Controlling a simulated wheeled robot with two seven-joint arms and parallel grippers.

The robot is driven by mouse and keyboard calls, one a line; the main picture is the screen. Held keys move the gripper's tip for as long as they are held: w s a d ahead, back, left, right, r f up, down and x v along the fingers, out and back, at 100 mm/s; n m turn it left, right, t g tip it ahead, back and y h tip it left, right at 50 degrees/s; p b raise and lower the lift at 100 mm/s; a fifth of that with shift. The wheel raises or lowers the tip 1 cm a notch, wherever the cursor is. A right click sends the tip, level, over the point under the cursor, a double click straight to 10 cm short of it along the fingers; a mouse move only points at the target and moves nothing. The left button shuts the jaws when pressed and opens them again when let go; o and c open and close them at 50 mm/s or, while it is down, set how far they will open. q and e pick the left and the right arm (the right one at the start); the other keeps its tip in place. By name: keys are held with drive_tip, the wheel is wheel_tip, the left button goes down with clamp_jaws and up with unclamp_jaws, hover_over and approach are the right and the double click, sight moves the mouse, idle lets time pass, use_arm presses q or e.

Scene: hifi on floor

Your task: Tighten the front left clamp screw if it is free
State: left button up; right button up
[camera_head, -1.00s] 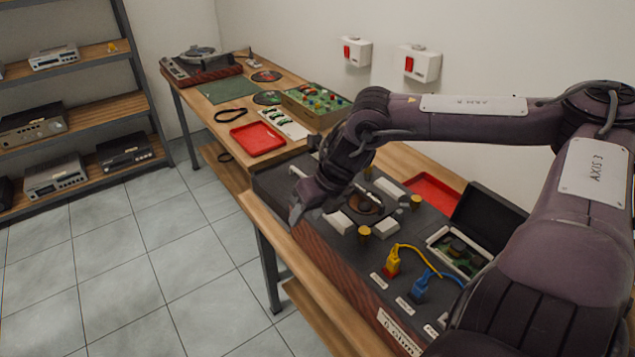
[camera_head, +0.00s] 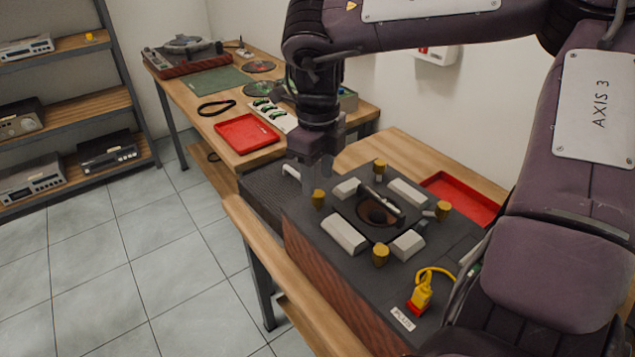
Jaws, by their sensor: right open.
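A dark unit with a wooden front (camera_head: 320,270) lies on the bench, and brass-coloured clamp screws stand around a round opening (camera_head: 376,208) in its top. The screw at the front left (camera_head: 318,199) is a short knurled knob. My right gripper (camera_head: 317,184) points down from above, with its fingertips right at this screw. It is open; whether the fingers are around the knob or just above and behind it I cannot tell. Other screws stand at the back (camera_head: 380,167), the right (camera_head: 443,210) and the front right (camera_head: 380,256). My left gripper is not in view.
Pale blocks (camera_head: 344,234) surround the opening. A yellow plug with a cable (camera_head: 421,290) sits at the front right of the unit. Red trays (camera_head: 460,196) (camera_head: 246,133) lie behind and on the far bench. A shelf (camera_head: 75,111) stands at the left.

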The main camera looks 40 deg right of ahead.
sight(318, 193)
drive_tip(key=f, duration=0.3)
drive_tip(key=shift+w+d, duration=0.2)
drive_tip(key=shift+s+f, duration=0.1)
drive_tip(key=shift+f, duration=0.45)
drive_tip(key=c, duration=0.7)
drive_tip(key=shift+c, duration=1.4)
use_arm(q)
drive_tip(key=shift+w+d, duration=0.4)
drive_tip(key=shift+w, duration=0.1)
